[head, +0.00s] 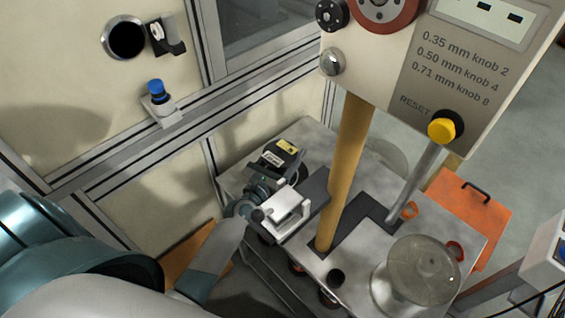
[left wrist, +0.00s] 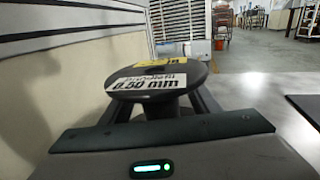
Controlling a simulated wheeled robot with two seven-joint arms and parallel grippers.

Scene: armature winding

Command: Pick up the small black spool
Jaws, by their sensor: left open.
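The small black spool (head: 283,148) is at the back left of the grey bench in the head view, with a yellow and a white label on it. In the left wrist view the spool (left wrist: 160,78) is straight ahead, its white label reading 0.50 mm. My left gripper (head: 275,163) reaches in from the left and is at the spool. Its two dark fingers (left wrist: 157,108) are open, one on each side of the spool's lower part. The fingertips are partly hidden behind the spool's flange, so contact cannot be told. My right gripper is in no view.
A tan post (head: 345,180) stands right of the left gripper, under the panel with the yellow reset knob (head: 441,131). A large clear spool (head: 415,272) stands at the bench's front right. An orange box (head: 465,205) lies beyond. A framed wall (head: 60,120) borders the left.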

